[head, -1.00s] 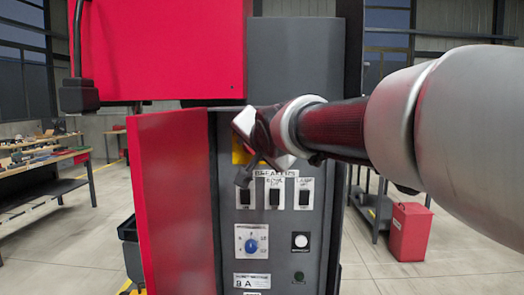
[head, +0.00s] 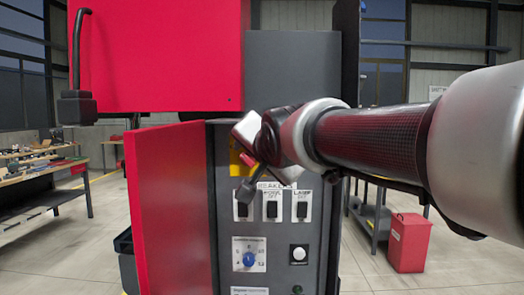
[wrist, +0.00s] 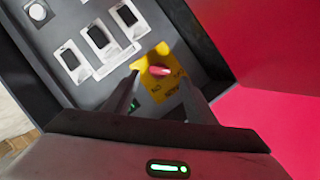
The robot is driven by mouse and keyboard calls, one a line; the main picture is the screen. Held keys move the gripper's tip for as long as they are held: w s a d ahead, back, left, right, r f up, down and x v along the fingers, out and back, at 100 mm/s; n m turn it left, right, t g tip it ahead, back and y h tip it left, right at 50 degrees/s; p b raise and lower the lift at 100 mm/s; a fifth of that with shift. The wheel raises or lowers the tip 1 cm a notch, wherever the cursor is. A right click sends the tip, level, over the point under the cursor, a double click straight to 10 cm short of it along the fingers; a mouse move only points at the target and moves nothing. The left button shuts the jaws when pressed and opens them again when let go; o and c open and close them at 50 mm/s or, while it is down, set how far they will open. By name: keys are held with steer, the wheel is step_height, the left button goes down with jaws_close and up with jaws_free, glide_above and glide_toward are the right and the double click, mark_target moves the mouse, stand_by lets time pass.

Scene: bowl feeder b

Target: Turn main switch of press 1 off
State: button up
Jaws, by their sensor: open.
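The main switch is a red knob (wrist: 160,71) on a yellow plate (wrist: 166,88), inside the open cabinet. In the wrist view the knob's grip lies roughly across the picture. My gripper (wrist: 159,78) is open, with one fingertip on each side of the knob in that view. I cannot tell whether either finger touches it. In the head view my gripper (head: 249,178) is in front of the upper left of the grey panel and hides most of the yellow plate (head: 236,156). The plate's lettering is too small to read clearly.
Several black breaker switches (head: 271,208) sit below the plate. Lower down are a blue rotary selector (head: 249,259) and a white button (head: 299,254). The red cabinet door (head: 170,210) stands open at the left. A red bin (head: 410,243) stands at the right.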

steer(key=v, duration=1.2)
steer(key=shift+s, duration=0.2)
steer(key=shift+d, duration=0.1)
steer(key=s+d+f+n+g+h+p, duration=0.1)
steer(key=s+d+f+n+g+p, duration=0.2)
steer(key=s+d+f, duration=0.3)
steer(key=s+d+f+n+g+h+p, duration=0.2)
steer(key=s+d+f+g+p, duration=0.3)
steer(key=s+f, duration=0.4)
step_height(320, 180, down, 5)
steer(key=shift+d+f+n+g+h+p, duration=0.3)
steer(key=shift+d+n+g+p, duration=0.1)
steer(key=shift+d+n+p, duration=0.4)
steer(key=shift+s+r, duration=0.1)
